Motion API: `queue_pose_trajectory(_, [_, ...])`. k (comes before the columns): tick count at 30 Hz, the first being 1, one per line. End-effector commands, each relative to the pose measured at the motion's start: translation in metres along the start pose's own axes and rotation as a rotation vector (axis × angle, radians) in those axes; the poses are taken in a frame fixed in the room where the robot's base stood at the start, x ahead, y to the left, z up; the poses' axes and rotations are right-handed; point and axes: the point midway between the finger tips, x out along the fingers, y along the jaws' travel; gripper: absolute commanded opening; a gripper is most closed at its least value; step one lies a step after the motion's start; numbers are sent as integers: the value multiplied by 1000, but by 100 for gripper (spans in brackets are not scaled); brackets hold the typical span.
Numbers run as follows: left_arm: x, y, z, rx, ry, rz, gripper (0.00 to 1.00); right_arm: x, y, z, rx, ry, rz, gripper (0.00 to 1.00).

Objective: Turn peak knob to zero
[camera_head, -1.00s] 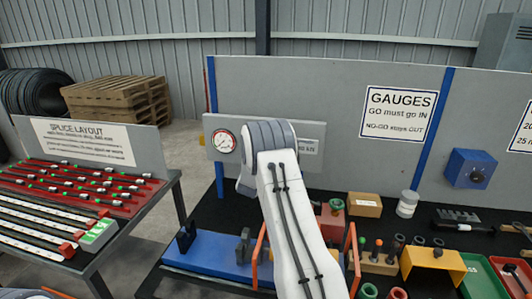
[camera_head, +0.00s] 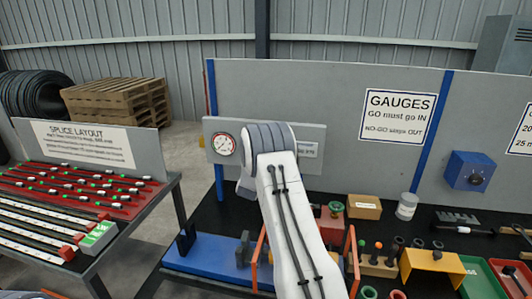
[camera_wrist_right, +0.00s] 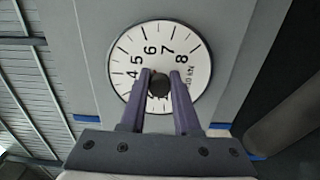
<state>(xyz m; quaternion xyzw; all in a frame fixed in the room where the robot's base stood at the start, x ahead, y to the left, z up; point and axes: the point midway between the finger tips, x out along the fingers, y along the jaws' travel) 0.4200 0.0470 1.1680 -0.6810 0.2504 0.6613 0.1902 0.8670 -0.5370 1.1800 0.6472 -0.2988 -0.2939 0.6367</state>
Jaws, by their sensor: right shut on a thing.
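In the right wrist view, a white round dial (camera_wrist_right: 128,62) with black numbers, 4 to 8 among them, and "10 kN" is mounted on a grey panel. A dark round knob (camera_wrist_right: 159,84) is at its middle. My right gripper (camera_wrist_right: 164,78) is shut on the knob, one purple-grey finger on each side. The fingers cover the lower part of the dial. In the head view my right arm hides this gripper and the knob. My left gripper is in neither view.
A small red-rimmed gauge (camera_head: 223,143) shows left of my arm on the grey plate. A blue box with a dark knob (camera_head: 469,170) is on the panel at right. The bench (camera_head: 215,210) holds a blue fixture (camera_head: 208,253), a white jar (camera_head: 407,205) and several plug tools.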

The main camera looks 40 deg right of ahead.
Motion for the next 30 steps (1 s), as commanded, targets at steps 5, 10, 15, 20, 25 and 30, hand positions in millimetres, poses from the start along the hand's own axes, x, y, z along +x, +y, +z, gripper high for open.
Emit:
queue_pose_trajectory(5, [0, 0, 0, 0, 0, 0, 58, 0, 0, -2, -29, 4, -1, 0])
queue_pose_trajectory(10, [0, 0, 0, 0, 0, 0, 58, -1, -1, -2, -35, 5, -1, 0])
queue_pose_trajectory(15, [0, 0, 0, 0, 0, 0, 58, -1, -1, -2, -35, 5, -1, 0])
queue_pose_trajectory(20, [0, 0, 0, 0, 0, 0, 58, 0, -1, -2, -34, 4, -1, 60])
queue_pose_trajectory(25, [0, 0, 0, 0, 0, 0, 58, 0, 0, -1, -33, 3, -1, 60])
queue_pose_trajectory(30, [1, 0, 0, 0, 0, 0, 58, -2, 0, -1, -32, 2, 0, 60])
